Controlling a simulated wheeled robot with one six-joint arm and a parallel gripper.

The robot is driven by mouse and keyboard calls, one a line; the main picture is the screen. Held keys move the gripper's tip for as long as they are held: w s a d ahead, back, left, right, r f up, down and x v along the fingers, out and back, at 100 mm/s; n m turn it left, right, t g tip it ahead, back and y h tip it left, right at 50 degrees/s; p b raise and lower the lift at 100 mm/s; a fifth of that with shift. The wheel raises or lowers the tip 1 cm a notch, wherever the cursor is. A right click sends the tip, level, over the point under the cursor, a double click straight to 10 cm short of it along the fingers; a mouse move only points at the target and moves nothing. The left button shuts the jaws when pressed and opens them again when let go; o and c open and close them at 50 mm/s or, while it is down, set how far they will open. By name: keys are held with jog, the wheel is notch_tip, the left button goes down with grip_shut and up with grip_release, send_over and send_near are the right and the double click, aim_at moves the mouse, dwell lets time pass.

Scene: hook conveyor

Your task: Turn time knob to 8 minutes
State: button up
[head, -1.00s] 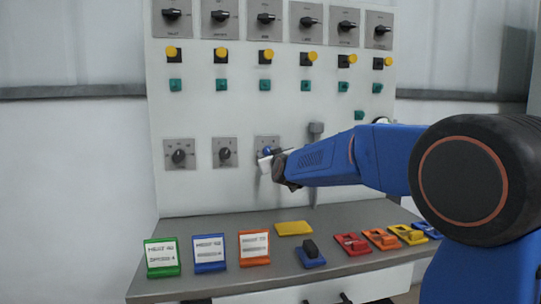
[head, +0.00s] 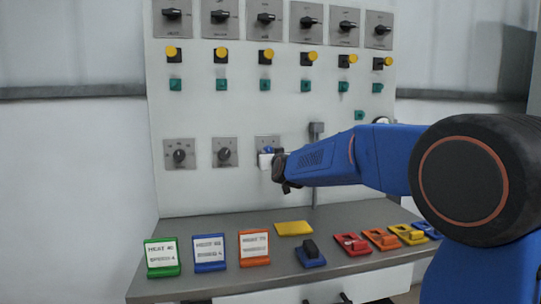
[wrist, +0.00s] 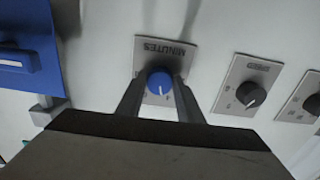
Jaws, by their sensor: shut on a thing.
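The time knob is a blue round knob (wrist: 159,83) on a grey plate marked MINUTES (wrist: 165,50), which appears upside down in the wrist view. A white mark on the knob points roughly down in that picture. The scale numbers are not readable. My gripper (wrist: 160,100) has one finger on each side of the knob and is shut on it. In the head view, my gripper (head: 268,160) is at the third plate (head: 268,140) of the lower row, covering much of it.
A SPEED knob (wrist: 251,94) and another dark knob (wrist: 312,103) sit beside it. A grey conduit (head: 316,130) and a blue box (wrist: 28,55) are on the other side. The shelf (head: 200,285) below holds coloured cards and several coloured blocks.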

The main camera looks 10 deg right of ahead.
jog(key=shift+a+m, duration=0.1)
jog(key=shift+m, duration=10.4)
jog(key=o, duration=1.1)
jog(key=shift+c, duration=0.2)
jog(key=shift+s+r, duration=0.1)
